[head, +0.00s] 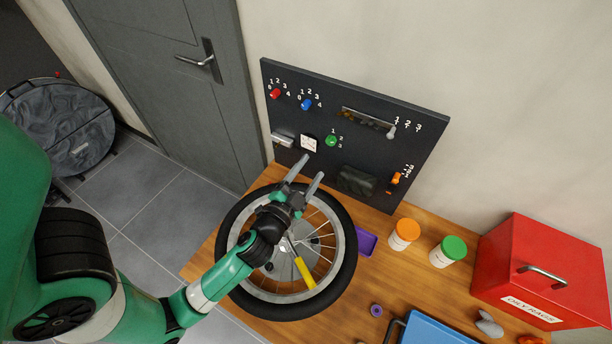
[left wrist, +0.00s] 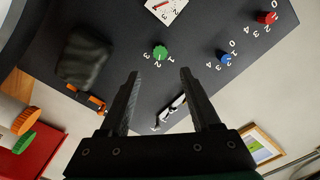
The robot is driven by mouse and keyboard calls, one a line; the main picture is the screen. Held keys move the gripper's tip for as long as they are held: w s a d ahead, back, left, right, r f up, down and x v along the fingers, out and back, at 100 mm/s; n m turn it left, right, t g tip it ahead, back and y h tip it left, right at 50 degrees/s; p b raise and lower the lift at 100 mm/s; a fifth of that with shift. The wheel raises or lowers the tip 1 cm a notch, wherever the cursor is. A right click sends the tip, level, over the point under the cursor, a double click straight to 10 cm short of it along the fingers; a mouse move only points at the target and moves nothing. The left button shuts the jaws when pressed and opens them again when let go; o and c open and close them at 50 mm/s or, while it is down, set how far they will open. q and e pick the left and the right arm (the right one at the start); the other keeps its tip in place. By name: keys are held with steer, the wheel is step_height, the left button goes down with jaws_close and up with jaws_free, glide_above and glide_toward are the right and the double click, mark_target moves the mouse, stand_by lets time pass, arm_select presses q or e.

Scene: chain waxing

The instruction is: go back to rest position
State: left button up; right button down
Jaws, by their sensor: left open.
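My left gripper (head: 304,180) reaches in from the left in the head view, above a spoked wheel with a black tyre (head: 348,262) lying on the wooden table. Its fingers are open and empty, pointing toward the dark control panel (head: 400,118) on the wall. In the left wrist view the gripper (left wrist: 158,95) is open with the panel (left wrist: 135,40) beyond it and nothing between the fingers. My right gripper is in neither view.
A yellow-handled tool (head: 305,272) lies on the wheel. A purple tray (head: 367,241), orange-lidded jar (head: 404,234), green-lidded jar (head: 448,251), red box (head: 545,265) and blue tray (head: 440,331) stand to the right. A grey door (head: 165,75) is behind on the left.

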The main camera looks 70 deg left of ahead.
arm_select(q)
steer(key=shift+v, duration=1)
